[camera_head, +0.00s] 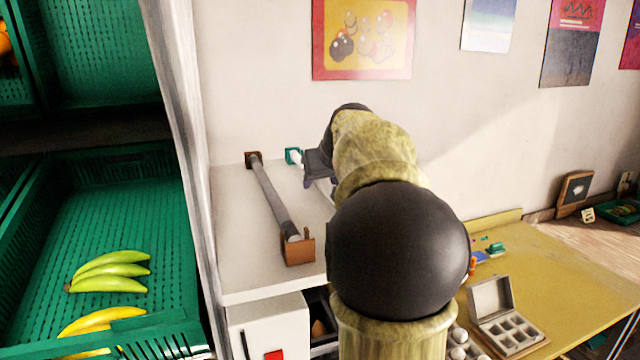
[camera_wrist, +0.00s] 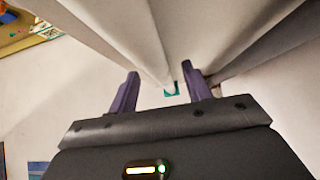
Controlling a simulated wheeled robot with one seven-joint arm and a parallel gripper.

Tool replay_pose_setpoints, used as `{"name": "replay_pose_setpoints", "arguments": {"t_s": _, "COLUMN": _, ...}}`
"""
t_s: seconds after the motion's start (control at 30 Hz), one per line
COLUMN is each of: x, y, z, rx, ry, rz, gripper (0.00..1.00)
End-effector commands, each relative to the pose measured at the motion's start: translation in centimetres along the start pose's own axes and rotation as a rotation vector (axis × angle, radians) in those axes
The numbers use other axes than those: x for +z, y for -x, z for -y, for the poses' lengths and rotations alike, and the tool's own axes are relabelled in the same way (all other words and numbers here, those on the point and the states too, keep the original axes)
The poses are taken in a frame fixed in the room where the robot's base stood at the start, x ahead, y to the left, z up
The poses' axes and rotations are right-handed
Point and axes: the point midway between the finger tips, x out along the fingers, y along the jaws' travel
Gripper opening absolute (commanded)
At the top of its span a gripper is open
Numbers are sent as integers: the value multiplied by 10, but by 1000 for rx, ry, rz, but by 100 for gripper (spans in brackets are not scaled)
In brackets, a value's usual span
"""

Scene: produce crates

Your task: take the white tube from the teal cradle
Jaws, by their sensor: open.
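The white tube (camera_head: 298,158) lies along the white counter at the back. Its far end rests at the teal cradle (camera_head: 293,154), and my arm hides much of its length. In the wrist view the pale tube (camera_wrist: 150,45) runs toward the small teal cradle piece (camera_wrist: 171,88). My gripper (camera_head: 312,168) is over the tube near its far end, mostly hidden by my arm in the head view. In the wrist view my gripper (camera_wrist: 161,70) is open, with the tube appearing between its two purple fingers. I cannot tell whether either finger touches it.
A grey tube (camera_head: 272,195) lies in a brown cradle (camera_head: 298,248) to the left on the same counter (camera_head: 245,270). Green produce crates (camera_head: 110,170) stand at the left. A yellow table (camera_head: 560,270) with an open compartment box (camera_head: 505,315) is at the right.

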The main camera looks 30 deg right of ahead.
Motion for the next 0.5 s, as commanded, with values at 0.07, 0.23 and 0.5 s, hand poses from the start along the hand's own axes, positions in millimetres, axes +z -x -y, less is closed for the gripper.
{"name": "replay_pose_setpoints", "arguments": {"t_s": 0.07, "x": 0, "y": 0, "z": 0, "rx": 0, "ry": 0, "rz": 0, "gripper": 49}}
{"name": "replay_pose_setpoints", "arguments": {"t_s": 0.23, "x": 0, "y": 0, "z": 0, "rx": 0, "ry": 0, "rz": 0, "gripper": 24}}
{"name": "replay_pose_setpoints", "arguments": {"t_s": 0.5, "x": 0, "y": 0, "z": 0, "rx": 0, "ry": 0, "rz": -1, "gripper": 0}}
